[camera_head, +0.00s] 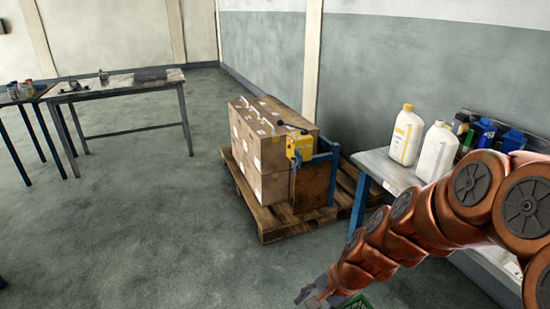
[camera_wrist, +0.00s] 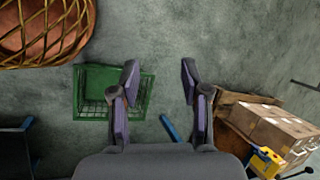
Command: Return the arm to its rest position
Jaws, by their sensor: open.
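My gripper (camera_wrist: 158,82) is open and empty in the wrist view, its two fingers apart over bare floor. In the head view my orange arm (camera_head: 430,220) reaches in from the right edge toward the bottom centre. The gripper end there (camera_head: 318,290) is low in the picture, and its fingers are too small to read. A green crate (camera_wrist: 92,78) lies below and to the left of the fingers in the wrist view, partly covered by the left finger. Only a green sliver of it shows in the head view (camera_head: 358,302).
Stacked cardboard boxes (camera_head: 262,150) stand on a wooden pallet (camera_head: 275,228). A table with white bottles (camera_head: 407,135) and blue containers (camera_head: 482,133) is at the right, beside my arm. A wicker basket (camera_wrist: 40,30) is at the wrist view's upper left. The floor left of the pallet is clear.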

